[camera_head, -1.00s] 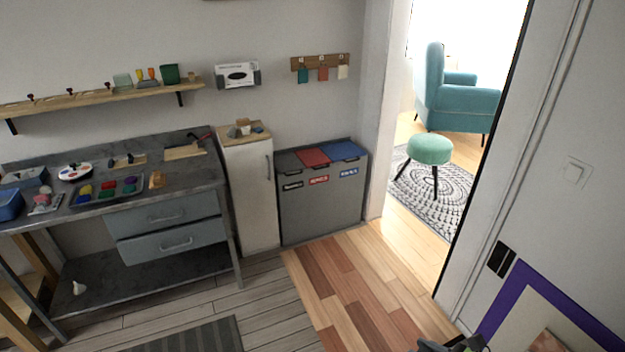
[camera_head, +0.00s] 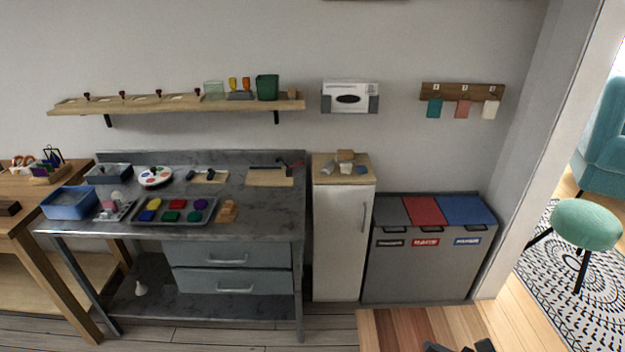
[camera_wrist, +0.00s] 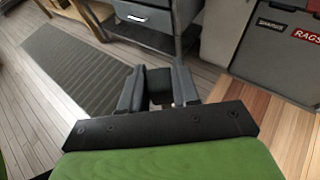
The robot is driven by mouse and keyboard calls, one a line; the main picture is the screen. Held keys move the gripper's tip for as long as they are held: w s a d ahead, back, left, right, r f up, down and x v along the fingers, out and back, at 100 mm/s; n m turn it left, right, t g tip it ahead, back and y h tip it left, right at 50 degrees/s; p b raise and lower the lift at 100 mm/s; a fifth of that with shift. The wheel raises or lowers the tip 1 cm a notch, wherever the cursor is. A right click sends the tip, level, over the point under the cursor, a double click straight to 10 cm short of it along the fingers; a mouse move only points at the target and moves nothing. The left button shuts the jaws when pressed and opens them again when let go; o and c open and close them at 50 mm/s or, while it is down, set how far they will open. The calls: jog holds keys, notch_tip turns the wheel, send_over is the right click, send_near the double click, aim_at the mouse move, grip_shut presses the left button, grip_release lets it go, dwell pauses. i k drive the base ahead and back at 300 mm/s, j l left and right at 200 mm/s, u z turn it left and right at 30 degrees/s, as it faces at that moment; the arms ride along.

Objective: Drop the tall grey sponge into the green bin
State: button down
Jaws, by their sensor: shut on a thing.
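My gripper (camera_wrist: 158,88) is shut on a dark grey block (camera_wrist: 159,85). The block looks like the tall grey sponge, though only a small end of it shows between the fingers. In the head view only the dark tip of my gripper (camera_head: 460,347) shows at the bottom edge, and what it holds cannot be made out there. A dark green open container (camera_head: 267,88), the only green bin-like thing I see, stands near the right end of the wall shelf. My gripper is far in front of and below it.
A grey sorting unit (camera_head: 425,270) with grey, red and blue lids stands right of a white cabinet (camera_head: 337,240) topped with small blocks. A metal workbench (camera_head: 240,220) is left of it, under the shelf (camera_head: 180,103). A green stool (camera_head: 587,222) is at right. The floor ahead is clear.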

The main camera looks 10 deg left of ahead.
aim_at(272, 98)
jog(key=i+l+u, duration=0.1)
jog(key=i+u, duration=0.35)
jog(key=i+l+u, duration=0.15)
jog(key=u, duration=0.3)
jog(key=i+l+u, duration=0.35)
jog(key=u, duration=0.15)
jog(key=i+l+u, duration=0.25)
jog(key=l+u, duration=0.2)
